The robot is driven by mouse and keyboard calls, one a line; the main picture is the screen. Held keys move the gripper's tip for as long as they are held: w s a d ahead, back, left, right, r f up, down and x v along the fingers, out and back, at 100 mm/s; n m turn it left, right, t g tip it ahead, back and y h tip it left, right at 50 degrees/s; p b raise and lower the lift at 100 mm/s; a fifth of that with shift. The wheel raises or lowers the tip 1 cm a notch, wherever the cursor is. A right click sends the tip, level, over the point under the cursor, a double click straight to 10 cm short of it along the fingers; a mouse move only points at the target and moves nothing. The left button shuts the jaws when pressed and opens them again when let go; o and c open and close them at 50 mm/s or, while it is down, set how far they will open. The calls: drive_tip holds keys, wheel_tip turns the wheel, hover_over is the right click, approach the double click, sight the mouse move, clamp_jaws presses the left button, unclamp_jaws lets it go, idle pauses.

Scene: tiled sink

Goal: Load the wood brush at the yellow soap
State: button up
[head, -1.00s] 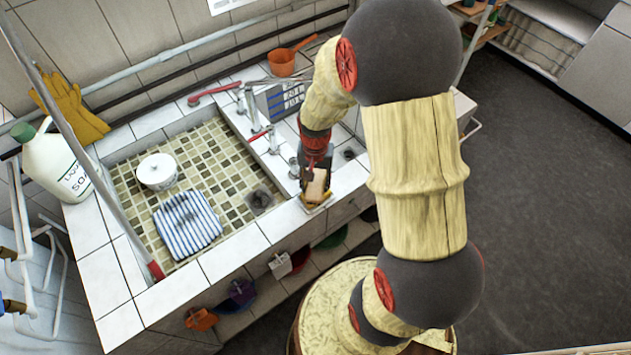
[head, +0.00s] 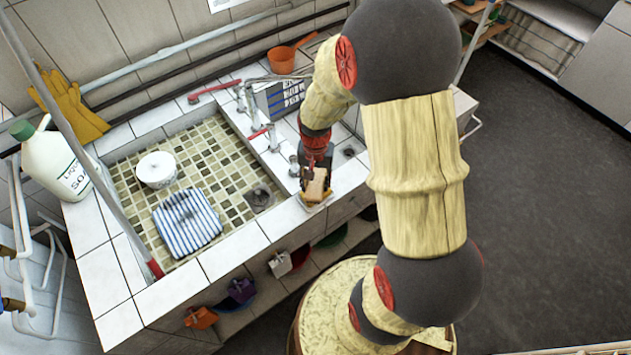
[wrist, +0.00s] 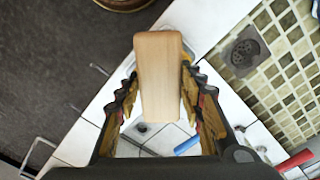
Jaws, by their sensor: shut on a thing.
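My gripper (wrist: 160,78) is shut on the wood brush (wrist: 158,60), a pale wooden block, with one dark, ridged finger on each side. In the head view the brush (head: 316,184) is at the sink's front ledge, below my wrist. A pale dish (wrist: 190,22) lies under the far end of the brush in the wrist view. A small yellowish-orange patch shows around the brush in the head view; I cannot tell whether it is the yellow soap or my finger. The brush's underside is hidden, so contact with the soap cannot be told.
A soap jug (head: 58,165) and yellow gloves (head: 70,108) are at the left. Taps (head: 270,135) stand near my arm. An orange dipper (head: 281,61) is at the back.

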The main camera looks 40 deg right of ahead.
sight(316, 182)
drive_tip(key=shift+f, duration=0.5)
idle(1.2)
drive_tip(key=shift+r+p, duration=2.65)
drive_tip(key=shift+r, duration=0.9)
